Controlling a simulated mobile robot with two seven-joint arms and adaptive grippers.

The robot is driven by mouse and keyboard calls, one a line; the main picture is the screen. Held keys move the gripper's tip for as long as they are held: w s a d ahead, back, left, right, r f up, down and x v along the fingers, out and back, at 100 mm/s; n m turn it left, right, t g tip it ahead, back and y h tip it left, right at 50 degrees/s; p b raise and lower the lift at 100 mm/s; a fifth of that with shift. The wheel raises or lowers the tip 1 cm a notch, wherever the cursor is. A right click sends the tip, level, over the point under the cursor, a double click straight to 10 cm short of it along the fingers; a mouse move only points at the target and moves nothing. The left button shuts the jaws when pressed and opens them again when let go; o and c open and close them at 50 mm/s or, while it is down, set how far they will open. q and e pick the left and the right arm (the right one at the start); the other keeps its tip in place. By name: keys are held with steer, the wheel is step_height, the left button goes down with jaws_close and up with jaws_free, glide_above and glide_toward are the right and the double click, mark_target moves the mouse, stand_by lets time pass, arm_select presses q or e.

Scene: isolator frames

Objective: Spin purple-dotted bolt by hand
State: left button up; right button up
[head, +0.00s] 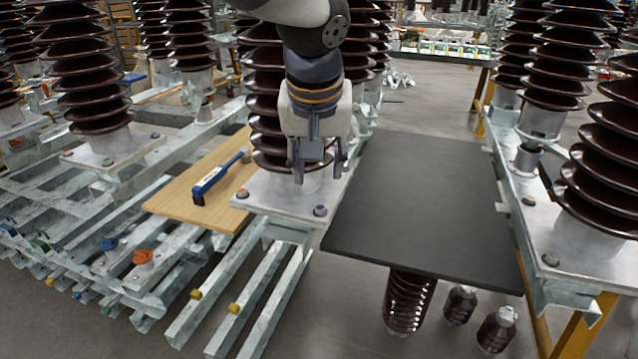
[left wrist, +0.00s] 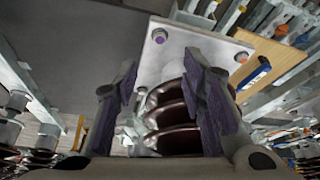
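The purple-dotted bolt (head: 320,210) sits at the front right corner of the pale metal base plate (head: 285,200) under a brown ribbed insulator. It also shows in the left wrist view (left wrist: 159,36), beyond the fingertips and between their lines. My left gripper (head: 319,175) hangs above the plate, in front of the insulator, with its fingers pointing down. Its fingers are spread apart and empty in the left wrist view (left wrist: 161,65). The fingertips are apart from the bolt. My right gripper is in neither view.
An orange-dotted bolt (head: 242,193) sits at the plate's left corner. A dark flat panel (head: 425,205) lies to the right. Insulators on frames stand around.

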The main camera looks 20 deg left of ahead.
mark_target(320, 208)
arm_select(q)
steer(key=shift+s+r, duration=0.15)
steer(key=shift+r, duration=0.2)
steer(key=w+f+n, duration=0.1)
steer(key=f+n, duration=0.2)
steer(key=n, duration=0.7)
steer(key=w+a+f+n+h, duration=0.1)
steer(key=f+n, duration=0.3)
steer(key=n, duration=0.6)
steer(key=w+f+n+h+b, duration=0.1)
steer(key=f+n, duration=0.3)
steer(key=n, duration=0.6)
steer(key=shift+w+a+f, duration=0.1)
steer(key=shift+w+a, duration=0.15)
steer(key=shift+w, duration=0.5)
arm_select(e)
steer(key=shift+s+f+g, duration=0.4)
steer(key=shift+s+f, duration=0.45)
arm_select(q)
steer(key=shift+c, duration=0.6)
